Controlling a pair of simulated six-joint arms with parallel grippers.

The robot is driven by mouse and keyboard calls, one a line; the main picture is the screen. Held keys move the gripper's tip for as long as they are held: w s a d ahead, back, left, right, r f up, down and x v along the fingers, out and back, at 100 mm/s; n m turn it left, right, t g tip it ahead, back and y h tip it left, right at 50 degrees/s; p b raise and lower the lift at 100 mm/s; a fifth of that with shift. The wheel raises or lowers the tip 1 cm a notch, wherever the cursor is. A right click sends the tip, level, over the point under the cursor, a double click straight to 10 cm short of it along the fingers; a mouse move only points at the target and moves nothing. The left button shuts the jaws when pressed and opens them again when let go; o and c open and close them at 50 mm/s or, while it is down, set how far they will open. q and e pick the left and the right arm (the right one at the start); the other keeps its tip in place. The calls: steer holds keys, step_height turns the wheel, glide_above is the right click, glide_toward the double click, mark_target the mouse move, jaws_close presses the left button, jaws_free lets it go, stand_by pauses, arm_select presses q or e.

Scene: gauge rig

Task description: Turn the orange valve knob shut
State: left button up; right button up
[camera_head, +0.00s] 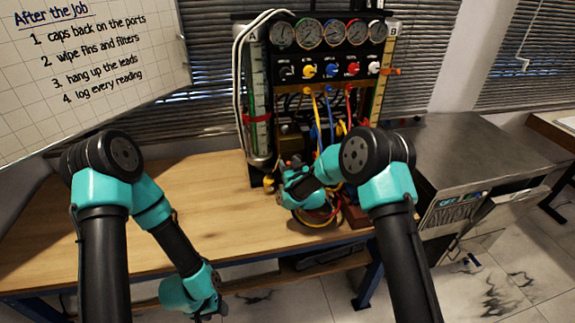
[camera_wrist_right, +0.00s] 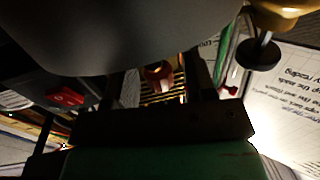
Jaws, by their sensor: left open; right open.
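An orange handle (camera_head: 391,71) sticks out at the right side of the gauge panel, beside the tube marked B. A small amber-yellow knob (camera_head: 269,181) shows low at the foot of the left tube; I cannot tell which of the two is the valve knob. My right gripper (camera_head: 283,178) is open, low in front of the rig and close to the amber knob. In the right wrist view a tan-yellow rounded part (camera_wrist_right: 285,12) with a black disc shows at top right, apart from the jaws. My left gripper (camera_head: 208,312) is open, low in front of the bench, away from the rig.
The gauge panel (camera_head: 330,65) carries several gauges and coloured knobs, with blue, red and yellow hoses hanging below. A metal cabinet (camera_head: 490,150) stands at right. The wooden bench (camera_head: 200,205) is clear at left. A whiteboard (camera_head: 90,55) stands behind it.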

steer(key=c, duration=0.9)
steer(key=shift+a+m+t+h, duration=0.1)
steer(key=shift+m+t+h, duration=0.2)
steer(key=shift+m+h, duration=0.35)
steer(key=shift+m+t+h, duration=0.4)
steer(key=shift+m+h, duration=0.55)
steer(key=shift+h, duration=0.9)
steer(key=shift+m+g+h, duration=0.15)
steer(key=shift+m+h, duration=0.85)
steer(key=shift+h, duration=0.55)
steer(key=shift+m+g+h, duration=0.15)
steer(key=shift+m+h, duration=0.85)
steer(key=shift+h, duration=0.85)
steer(key=o, duration=0.9)
